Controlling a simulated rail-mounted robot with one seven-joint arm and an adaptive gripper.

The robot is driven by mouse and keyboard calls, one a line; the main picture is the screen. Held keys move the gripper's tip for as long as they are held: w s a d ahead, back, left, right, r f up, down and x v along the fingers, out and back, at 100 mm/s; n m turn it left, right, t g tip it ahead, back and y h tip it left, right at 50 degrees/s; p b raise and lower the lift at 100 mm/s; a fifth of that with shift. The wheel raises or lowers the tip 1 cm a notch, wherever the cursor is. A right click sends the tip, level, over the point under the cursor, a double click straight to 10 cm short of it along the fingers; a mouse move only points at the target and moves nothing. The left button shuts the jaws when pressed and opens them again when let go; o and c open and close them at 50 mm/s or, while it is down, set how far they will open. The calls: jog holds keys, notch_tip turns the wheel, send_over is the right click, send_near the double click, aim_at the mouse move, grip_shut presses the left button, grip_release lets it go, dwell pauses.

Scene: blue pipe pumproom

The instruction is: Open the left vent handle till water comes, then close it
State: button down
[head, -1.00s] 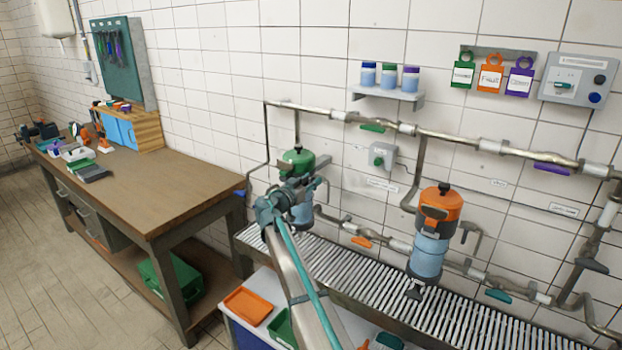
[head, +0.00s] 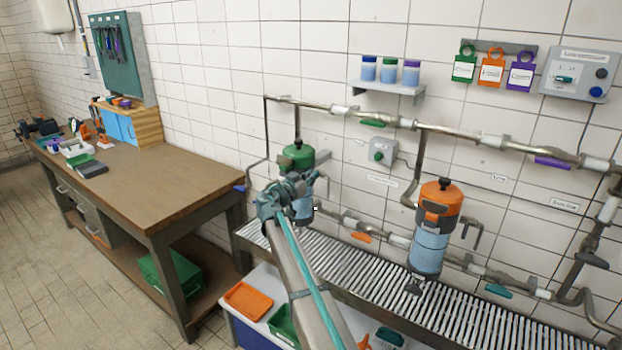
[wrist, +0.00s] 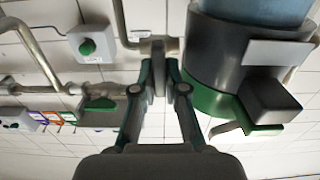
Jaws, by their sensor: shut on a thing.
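The left filter (head: 298,157) has a green head and a pale blue bowl, partly hidden behind my arm in the head view. In the wrist view its dark body and green rim (wrist: 200,100) fill the upper right, close beside my fingers. My gripper (wrist: 161,76) is shut on a narrow grey piece, which appears to be the left vent handle (wrist: 158,58). Its full shape and turn angle are hidden by the fingers. In the head view my gripper (head: 313,182) is at the right side of the left filter. I see no water stream in either view.
An orange-headed filter (head: 438,215) stands to the right. Pipes (head: 460,138) with coloured valve handles run along the tiled wall. A slatted drain grate (head: 470,318) lies below. A workbench (head: 150,190) is at the left, and an orange tray (head: 248,302) is near my arm.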

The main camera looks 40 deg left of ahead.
jog(key=n+b, duration=0.1)
jog(key=b, duration=0.2)
jog(key=n+b, duration=0.1)
jog(key=b, duration=0.2)
jog(key=shift+a+f+n, duration=0.2)
jog(key=shift+f+n, duration=0.2)
jog(key=shift+a+r+n+b, duration=0.1)
jog(key=shift+n+b, duration=1.05)
jog(key=shift+b, duration=0.05)
jog(key=shift+a+r+n+b, duration=0.1)
jog(key=shift+n+b, duration=1.05)
jog(key=c, duration=1.2)
grip_release()
jog(key=shift+r, duration=0.1)
